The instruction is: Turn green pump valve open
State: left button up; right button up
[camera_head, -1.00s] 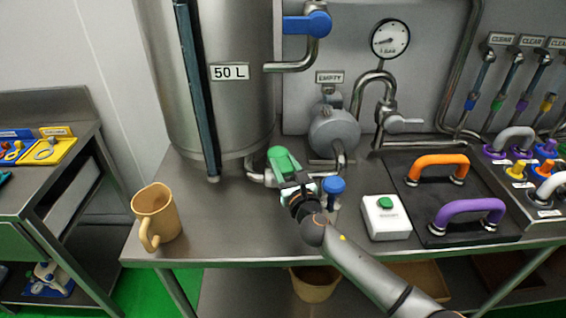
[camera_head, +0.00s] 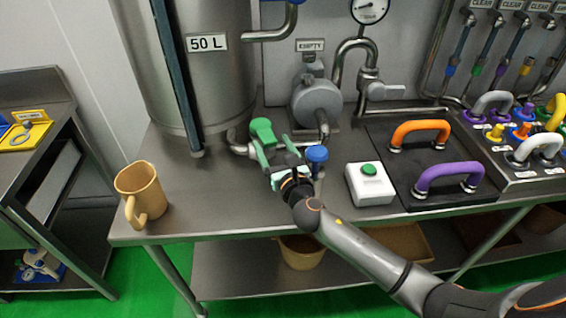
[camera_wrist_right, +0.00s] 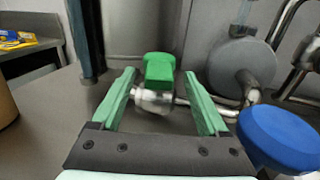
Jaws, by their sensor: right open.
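The green pump valve handle (camera_head: 262,130) sits on the metal pipe between the tank and the pump, above the steel table. In the right wrist view the green handle (camera_wrist_right: 159,70) stands centred just beyond the fingertips, on a shiny valve body. My right gripper (camera_head: 272,150) is open, with its two green fingers spread in front of the valve. In the wrist view the fingers (camera_wrist_right: 164,88) lie to either side of the valve's line, and nothing is held. Whether they touch the valve is unclear. My left gripper is not in view.
A blue knob (camera_head: 316,154) stands close to the right of my gripper. The grey pump (camera_head: 317,104) is behind it. A white box with a green button (camera_head: 370,184) is farther right. A tan jug (camera_head: 140,192) stands at the left table edge.

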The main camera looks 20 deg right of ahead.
jog(key=s, duration=0.8)
jog(key=shift+s, duration=0.2)
jog(key=shift+a, duration=0.1)
